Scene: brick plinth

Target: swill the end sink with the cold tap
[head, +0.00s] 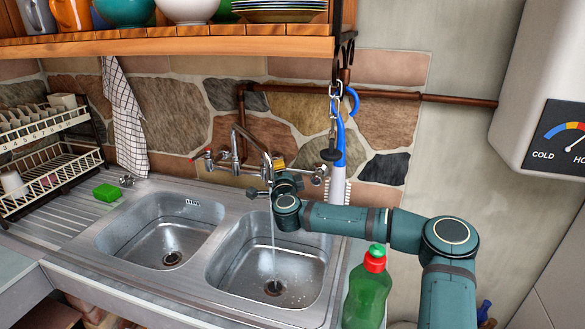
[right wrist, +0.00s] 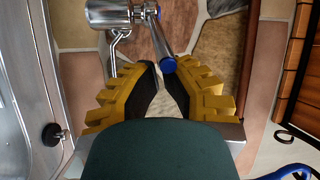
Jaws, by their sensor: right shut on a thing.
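A steel unit holds two basins side by side. Water (head: 273,235) runs from the mixer tap's spout (head: 267,168) into the right-hand basin (head: 312,278), at the unit's end, and falls near its drain. The left-hand basin (head: 120,250) has no stream. A red-tipped lever (head: 208,156) sits on the tap's left side. My right gripper (head: 279,165) reaches in from the right to the tap, its hand hiding part of it. In the right wrist view, its yellow fingers (right wrist: 165,78) are shut on the blue-tipped cold lever (right wrist: 168,65). My left gripper is out of view.
A green bottle with a red cap (head: 368,290) stands right of the sink, close below my right arm. A blue-handled brush (head: 340,150) hangs behind the arm. A green sponge (head: 107,191) lies left, near a dish rack (head: 50,170). A shelf (head: 200,47) overhangs the sink.

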